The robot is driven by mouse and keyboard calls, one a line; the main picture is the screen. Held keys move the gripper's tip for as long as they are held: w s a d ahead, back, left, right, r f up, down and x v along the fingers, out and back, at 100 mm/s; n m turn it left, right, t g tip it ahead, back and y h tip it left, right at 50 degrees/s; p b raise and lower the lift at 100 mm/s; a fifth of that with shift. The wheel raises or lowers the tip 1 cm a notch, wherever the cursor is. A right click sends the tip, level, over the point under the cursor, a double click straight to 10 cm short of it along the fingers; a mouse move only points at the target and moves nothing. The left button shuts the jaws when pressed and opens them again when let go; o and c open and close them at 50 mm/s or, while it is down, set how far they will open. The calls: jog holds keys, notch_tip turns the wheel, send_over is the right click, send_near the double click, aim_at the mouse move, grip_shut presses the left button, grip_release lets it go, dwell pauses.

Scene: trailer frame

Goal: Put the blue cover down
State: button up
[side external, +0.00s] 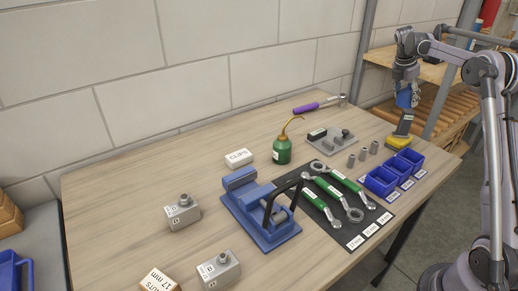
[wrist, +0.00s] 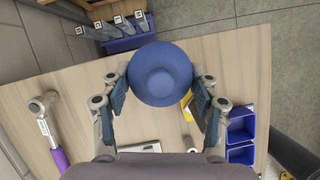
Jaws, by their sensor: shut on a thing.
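The blue cover (wrist: 160,72) is a round, dished blue piece held between the two fingers of my gripper (wrist: 160,95) in the wrist view. In the side external view my gripper (side external: 406,87) points down at the table's far right corner, with the blue cover (side external: 404,99) at its fingertips. A yellow and grey tool (side external: 399,135) stands just below on the table. I cannot tell whether the cover touches it.
Blue bins (side external: 381,180) stand on the near side of the yellow tool, with small grey sockets (side external: 363,154) to their left. A purple-handled ratchet (side external: 318,104) lies at the back. A wooden shelf rack (side external: 430,72) stands behind my gripper. The table's left part (side external: 120,190) has free room.

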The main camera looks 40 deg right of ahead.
jog(key=w+a+f, duration=0.1)
jog(key=w+f, duration=0.1)
jog(key=w, duration=0.1)
jog(key=w+a+f, duration=0.1)
jog(key=w+f, duration=0.1)
jog(key=w, duration=0.2)
jog(key=w+a+f, duration=0.2)
jog(key=w, duration=0.1)
jog(key=shift+w+a+f, duration=0.1)
jog(key=shift+w+f, duration=0.1)
jog(key=shift+f, duration=2.2)
jog(key=shift+f, duration=0.1)
jog(key=o, duration=1)
jog(key=shift+o, duration=0.2)
